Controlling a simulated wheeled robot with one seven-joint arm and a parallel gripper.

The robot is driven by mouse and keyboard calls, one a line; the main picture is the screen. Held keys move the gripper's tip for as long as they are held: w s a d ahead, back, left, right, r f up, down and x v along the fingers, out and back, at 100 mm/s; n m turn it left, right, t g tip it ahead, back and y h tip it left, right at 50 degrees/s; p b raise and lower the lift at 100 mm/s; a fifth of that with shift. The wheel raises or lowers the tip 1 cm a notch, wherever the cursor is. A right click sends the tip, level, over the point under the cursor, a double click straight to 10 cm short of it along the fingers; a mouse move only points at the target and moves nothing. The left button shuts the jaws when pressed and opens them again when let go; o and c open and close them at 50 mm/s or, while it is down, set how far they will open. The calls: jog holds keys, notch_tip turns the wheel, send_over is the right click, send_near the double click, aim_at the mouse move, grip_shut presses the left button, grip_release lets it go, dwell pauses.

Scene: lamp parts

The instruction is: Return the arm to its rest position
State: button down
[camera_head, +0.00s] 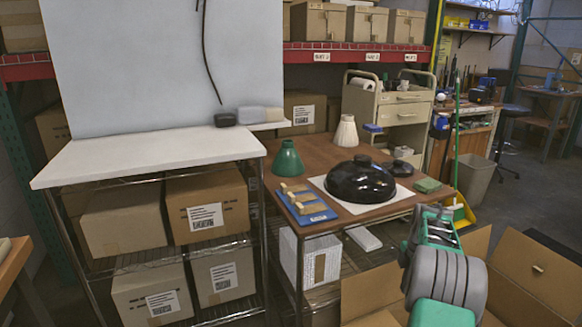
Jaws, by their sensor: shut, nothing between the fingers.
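My arm reaches up from the bottom right, with a large grey ribbed joint and green links. Its far end with my gripper (433,226) is beside the right front corner of the brown table (330,160). The gripper is shut and holds nothing; its fingertips are small and hard to make out. On the table are a green lamp shade (287,160), a cream ribbed shade (346,132) and a shiny black dome shade (360,181) on a white sheet. A blue tray (312,212) with wooden-handled tools lies at the front left.
Open cardboard boxes (372,292) stand below and around my arm. A yellow dustpan (462,212) and a green broom pole (457,120) are just behind the gripper. A white-topped shelf (150,155) with boxes stands left. A grey bin (478,179) stands at the back right.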

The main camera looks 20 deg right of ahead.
jog(key=s+a+r+m+t+p, duration=0.15)
jog(key=a+r+m+p, duration=0.45)
jog(key=a+r+p, duration=1.2)
jog(key=s+a+r+m+t+p, duration=0.1)
jog(key=s+a+r+m+p, duration=0.5)
jog(key=s+a+r, duration=1)
jog(key=a+r+m, duration=0.3)
jog(key=a, duration=0.1)
jog(key=shift+s+a+r+p, duration=0.2)
jog(key=shift+r+p, duration=0.05)
jog(key=shift+p, duration=0.15)
